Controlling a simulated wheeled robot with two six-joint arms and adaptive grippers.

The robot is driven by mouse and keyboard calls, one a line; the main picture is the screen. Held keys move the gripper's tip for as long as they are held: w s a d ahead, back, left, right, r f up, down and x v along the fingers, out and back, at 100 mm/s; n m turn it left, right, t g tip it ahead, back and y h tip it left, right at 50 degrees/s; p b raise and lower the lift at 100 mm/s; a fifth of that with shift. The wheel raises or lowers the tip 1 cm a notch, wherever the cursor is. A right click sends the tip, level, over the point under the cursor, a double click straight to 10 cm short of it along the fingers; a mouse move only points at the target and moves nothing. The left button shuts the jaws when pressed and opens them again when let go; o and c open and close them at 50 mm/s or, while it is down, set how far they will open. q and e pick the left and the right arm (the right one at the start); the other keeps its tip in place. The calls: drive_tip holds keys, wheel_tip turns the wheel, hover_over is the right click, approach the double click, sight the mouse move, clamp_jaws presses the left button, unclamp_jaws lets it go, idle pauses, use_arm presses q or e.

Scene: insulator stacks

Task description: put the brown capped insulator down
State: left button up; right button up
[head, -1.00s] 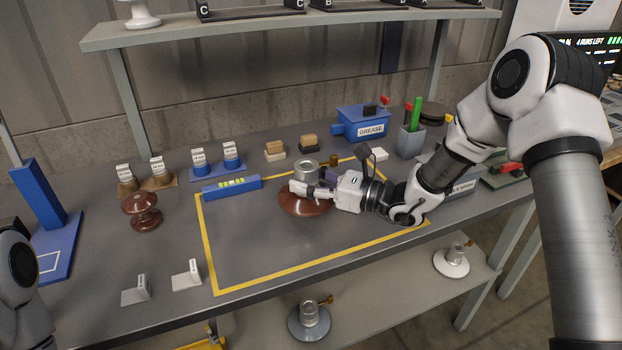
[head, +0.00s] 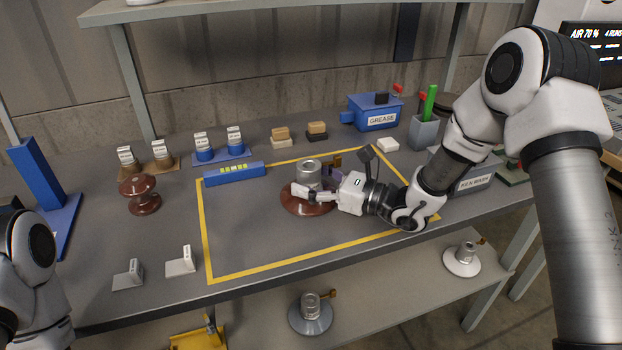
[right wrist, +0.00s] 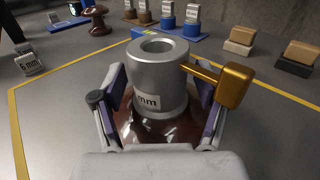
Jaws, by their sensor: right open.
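The brown capped insulator (head: 300,208) stands upright on the bench inside the yellow outline. It has a glossy brown disc and a grey metal cap (head: 308,173) with a brass latch at its side. My right gripper (head: 310,192) is at its neck, just under the cap. In the right wrist view the open fingers (right wrist: 155,100) stand on either side of the cap (right wrist: 158,85), with the brown body (right wrist: 150,128) between and below them. Part of the insulator's front is hidden by the gripper. My left arm shows at the lower left, but its gripper does not.
A blue level bar (head: 234,174) lies behind on the left. Another brown insulator (head: 141,195) stands outside the yellow outline (head: 205,235). A blue grease box (head: 378,114) and a grey wipes box (head: 468,178) stand behind and right. The outline's front left is clear.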

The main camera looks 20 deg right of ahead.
drive_tip(key=shift+r, duration=0.15)
drive_tip(key=p+v, duration=0.1)
drive_tip(key=v, duration=1)
drive_tip(key=shift+w, duration=0.1)
drive_tip(key=shift+s+d+p, duration=0.3)
drive_tip(key=shift+s+d, duration=0.1)
drive_tip(key=shift+s, duration=0.05)
